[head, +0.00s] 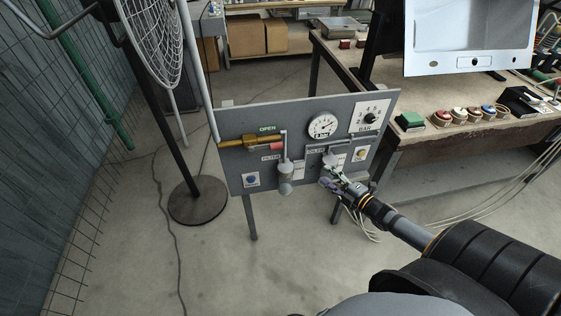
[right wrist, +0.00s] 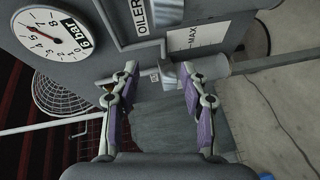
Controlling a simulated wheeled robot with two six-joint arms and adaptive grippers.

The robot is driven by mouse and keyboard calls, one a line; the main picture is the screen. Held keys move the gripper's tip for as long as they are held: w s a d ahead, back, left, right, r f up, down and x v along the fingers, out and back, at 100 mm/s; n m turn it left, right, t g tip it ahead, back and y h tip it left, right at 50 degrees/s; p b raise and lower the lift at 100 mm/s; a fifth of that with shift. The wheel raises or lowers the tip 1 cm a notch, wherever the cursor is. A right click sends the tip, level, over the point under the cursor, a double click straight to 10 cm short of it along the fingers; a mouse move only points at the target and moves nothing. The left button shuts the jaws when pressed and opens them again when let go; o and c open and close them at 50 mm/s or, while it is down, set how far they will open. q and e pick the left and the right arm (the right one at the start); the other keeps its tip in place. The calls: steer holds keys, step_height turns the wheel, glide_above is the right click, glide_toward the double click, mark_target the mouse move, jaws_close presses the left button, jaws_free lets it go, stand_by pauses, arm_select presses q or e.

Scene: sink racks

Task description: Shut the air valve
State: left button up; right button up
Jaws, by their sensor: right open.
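The air valve (head: 238,142) is a brass fitting at the left of the upright grey panel (head: 238,110). Its red handle (head: 277,146) points right, in line with the brass body. A green OPEN sign (head: 267,128) is above it. My right gripper (head: 333,180) is open and empty in front of the lower right part of the panel, right of and below the valve. In the right wrist view the open fingers (right wrist: 158,85) are near the oiler area, with a small grey piece between or behind their tips; contact cannot be told. My left gripper is not in view.
The panel also bears a gauge (head: 323,125), a BAR dial (head: 368,116), a grey filter bowl (head: 286,180), a blue button (head: 251,180) and a yellow button (head: 361,154). A fan stand base (head: 198,201) is at left. A workbench (head: 450,140) is at right.

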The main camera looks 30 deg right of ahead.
mark_target(281, 147)
steer(key=a+r+n+t+y+b, duration=0.1)
steer(key=a+r+n+y, duration=0.55)
steer(key=a+r, duration=0.3)
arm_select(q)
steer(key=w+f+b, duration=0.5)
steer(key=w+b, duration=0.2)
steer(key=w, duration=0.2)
arm_select(e)
steer(key=shift+n, duration=0.35)
steer(key=shift+d+r+b+x, duration=0.15)
steer(key=shift+b+x, duration=0.35)
steer(key=shift+x, duration=1.3)
steer(key=shift+d+r+b+x, duration=0.1)
steer(key=shift+b+x, duration=0.35)
steer(key=shift+x, duration=1.35)
steer(key=shift+d+r+b+x, duration=0.15)
steer(key=shift+b+x, duration=0.35)
steer(key=shift+x, duration=1.3)
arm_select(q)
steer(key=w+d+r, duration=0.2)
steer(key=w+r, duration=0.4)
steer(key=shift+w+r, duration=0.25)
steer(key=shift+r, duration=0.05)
arm_select(e)
steer(key=shift+w, duration=0.15)
jaws_close()
